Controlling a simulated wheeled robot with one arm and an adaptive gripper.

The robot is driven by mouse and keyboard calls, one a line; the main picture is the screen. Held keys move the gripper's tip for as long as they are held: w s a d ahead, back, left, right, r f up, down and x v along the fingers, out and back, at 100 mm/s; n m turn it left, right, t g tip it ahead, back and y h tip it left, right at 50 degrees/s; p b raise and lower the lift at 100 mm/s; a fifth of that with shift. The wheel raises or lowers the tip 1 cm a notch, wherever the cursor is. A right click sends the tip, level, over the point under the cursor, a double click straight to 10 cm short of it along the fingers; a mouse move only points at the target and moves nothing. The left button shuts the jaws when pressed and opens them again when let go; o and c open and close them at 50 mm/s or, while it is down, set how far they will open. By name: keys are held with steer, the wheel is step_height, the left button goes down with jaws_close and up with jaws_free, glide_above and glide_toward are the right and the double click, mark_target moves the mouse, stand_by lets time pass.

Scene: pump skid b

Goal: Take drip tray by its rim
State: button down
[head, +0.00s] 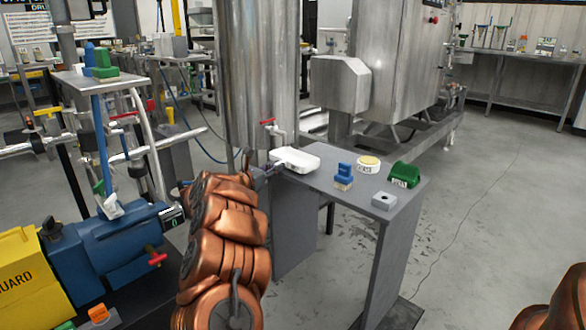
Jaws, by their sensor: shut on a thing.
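The drip tray (300,159) is a shallow white tray with rounded corners. It is at the back left end of the grey table, below a tap with a red handle (267,122). My gripper (274,168) is at the tray's left edge, shut on its rim. The fingers are small and partly hidden by my copper-coloured arm. I cannot tell whether the tray rests on the table or is slightly raised.
A steel tank (257,75) rises behind the tray. A blue pump (115,240) is at left.

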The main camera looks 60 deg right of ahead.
steer(key=shift+r, duration=1.85)
